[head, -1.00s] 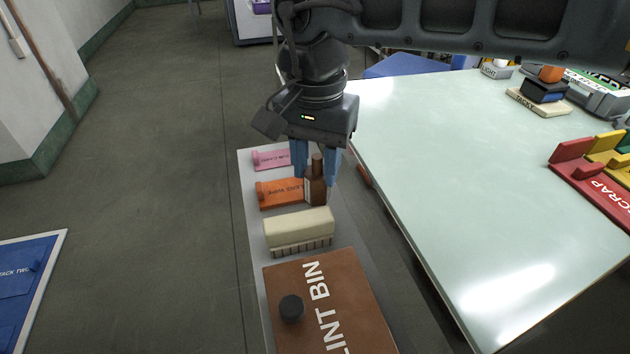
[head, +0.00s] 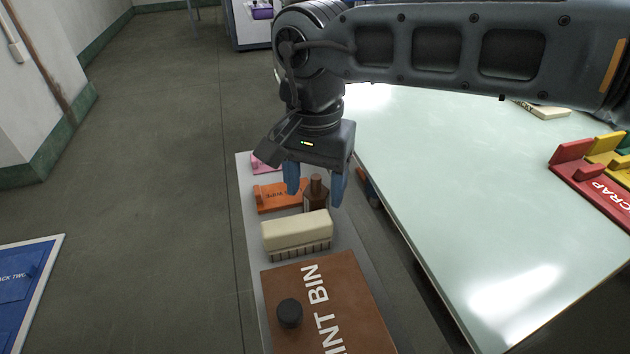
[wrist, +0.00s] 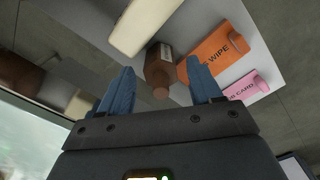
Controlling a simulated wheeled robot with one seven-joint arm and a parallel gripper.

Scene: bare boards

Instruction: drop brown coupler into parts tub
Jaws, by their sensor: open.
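My gripper (head: 315,183) is open above the grey board, its blue fingers on either side of a small brown bottle (head: 316,195) with a pale label. The bottle stands upright beside the orange wipe tag. In the wrist view the bottle (wrist: 159,68) lies just beyond and between the spread fingertips (wrist: 160,75), with clear gaps on both sides. I cannot make out a thing that is surely a brown coupler, and no parts tub is recognisable in these views.
The board (head: 248,222) also bears an orange tag (head: 272,197), a pink tag (head: 262,163), a cream brush (head: 296,231) and a brown bin lid (head: 345,305) with a black knob. A pale table (head: 480,200) stands close on the right.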

